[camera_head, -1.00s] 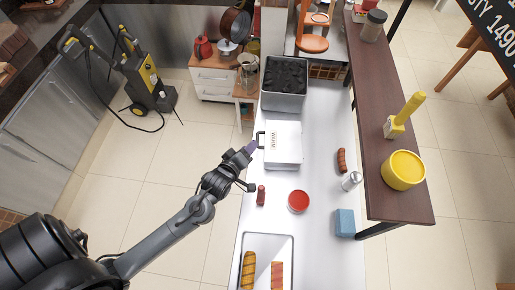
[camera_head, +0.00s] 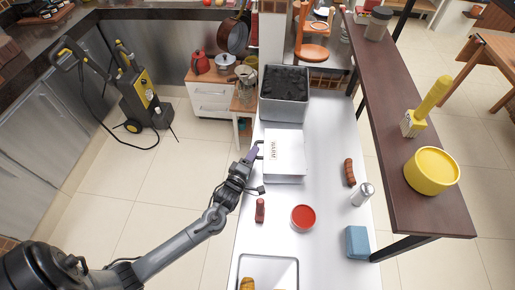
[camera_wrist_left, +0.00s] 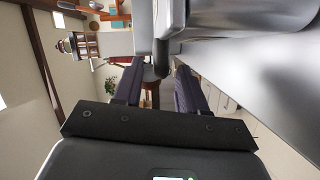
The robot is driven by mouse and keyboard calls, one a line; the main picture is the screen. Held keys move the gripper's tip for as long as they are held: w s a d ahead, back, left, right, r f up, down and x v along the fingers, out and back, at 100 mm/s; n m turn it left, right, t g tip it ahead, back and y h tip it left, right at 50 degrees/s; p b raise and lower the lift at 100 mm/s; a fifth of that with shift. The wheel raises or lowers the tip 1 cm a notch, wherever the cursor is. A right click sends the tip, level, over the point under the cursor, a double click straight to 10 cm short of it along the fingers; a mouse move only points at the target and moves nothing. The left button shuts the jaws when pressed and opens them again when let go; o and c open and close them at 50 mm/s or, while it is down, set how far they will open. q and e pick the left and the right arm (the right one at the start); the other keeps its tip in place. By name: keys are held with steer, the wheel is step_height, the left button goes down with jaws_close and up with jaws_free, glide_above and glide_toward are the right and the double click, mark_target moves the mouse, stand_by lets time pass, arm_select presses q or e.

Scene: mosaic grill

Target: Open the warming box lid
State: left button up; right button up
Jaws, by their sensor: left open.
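The white warming box (camera_head: 285,160) stands on the steel counter with its lid, marked WARM, shut. A dark handle (camera_head: 260,143) sticks out from the box's left side. My left gripper (camera_head: 253,154) is at that handle, at the counter's left edge. In the left wrist view, the open fingers of my left gripper (camera_wrist_left: 160,85) have the dark handle bar (camera_wrist_left: 161,56) between their tips, with gaps at the sides. I cannot tell whether either finger touches it. My right gripper is not in view.
A grill box of dark coals (camera_head: 284,93) stands behind the warming box. A red bowl (camera_head: 303,217), red bottle (camera_head: 260,210), sausage (camera_head: 349,172), shaker (camera_head: 362,194) and blue block (camera_head: 357,242) are nearer. A brown shelf (camera_head: 420,190) runs along the right.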

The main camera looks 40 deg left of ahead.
arm_select(q)
steer(key=shift+x, duration=2.3)
steer(key=shift+c, duration=0.4)
jaws_close()
